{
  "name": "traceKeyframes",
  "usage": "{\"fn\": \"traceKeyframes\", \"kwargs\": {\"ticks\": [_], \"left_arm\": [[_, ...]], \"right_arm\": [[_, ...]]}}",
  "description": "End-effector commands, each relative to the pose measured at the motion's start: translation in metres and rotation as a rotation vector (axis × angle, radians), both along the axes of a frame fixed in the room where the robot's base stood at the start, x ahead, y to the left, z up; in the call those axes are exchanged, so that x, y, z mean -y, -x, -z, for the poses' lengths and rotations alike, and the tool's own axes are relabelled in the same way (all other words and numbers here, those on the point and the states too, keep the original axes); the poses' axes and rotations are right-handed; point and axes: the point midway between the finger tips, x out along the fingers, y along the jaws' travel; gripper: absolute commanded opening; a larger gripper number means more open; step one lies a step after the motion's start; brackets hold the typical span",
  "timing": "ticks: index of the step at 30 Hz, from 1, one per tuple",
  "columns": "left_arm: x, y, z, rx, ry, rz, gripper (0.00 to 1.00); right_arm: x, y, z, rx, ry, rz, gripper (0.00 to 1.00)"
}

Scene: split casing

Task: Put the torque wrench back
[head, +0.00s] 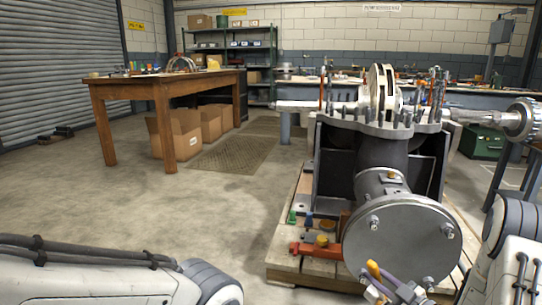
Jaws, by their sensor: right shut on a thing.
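My right gripper (400,290) is low in the head view, in front of the round grey end flange (410,240) of the casing. It is shut on a thin tool (374,269) with a yellow-orange end; purple shows beside it. Most of this tool is hidden or cut off by the bottom edge, so I cannot tell for sure that it is the torque wrench. No other torque wrench can be made out. My left arm shows at the lower left, but its gripper is not in view.
The casing stands on a wooden pallet (283,250). An orange-red part with a yellow knob (322,240) and small green and blue pieces lie on it. A wooden table (165,88), cardboard boxes and green shelving (235,45) are behind. The floor at left centre is clear.

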Motion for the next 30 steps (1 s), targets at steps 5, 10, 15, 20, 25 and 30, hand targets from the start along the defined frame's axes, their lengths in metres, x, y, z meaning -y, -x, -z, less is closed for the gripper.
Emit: {"fn": "traceKeyframes", "kwargs": {"ticks": [5,10,15,20,25,30], "left_arm": [[0.0,0.0,-0.034,0.0,0.0,0.0,0.5],[0.0,0.0,-0.052,0.0,0.0,0.0,0.5],[0.0,0.0,-0.065,0.0,0.0,0.0,0.5],[0.0,0.0,-0.074,0.0,0.0,0.0,0.5],[0.0,0.0,-0.082,0.0,0.0,0.0,0.5],[0.0,0.0,-0.09,0.0,0.0,0.0,0.5]], "right_arm": [[-0.035,0.024,-0.02,0.003,0.0,-0.165,0.0],[-0.059,0.045,-0.03,0.003,0.0,-0.281,0.0],[-0.077,0.063,-0.04,0.003,0.001,-0.375,0.0],[-0.088,0.076,-0.047,0.003,0.001,-0.436,0.0],[-0.096,0.086,-0.053,0.003,0.001,-0.481,0.0],[-0.097,0.088,-0.061,0.004,0.002,-0.489,0.0]]}}
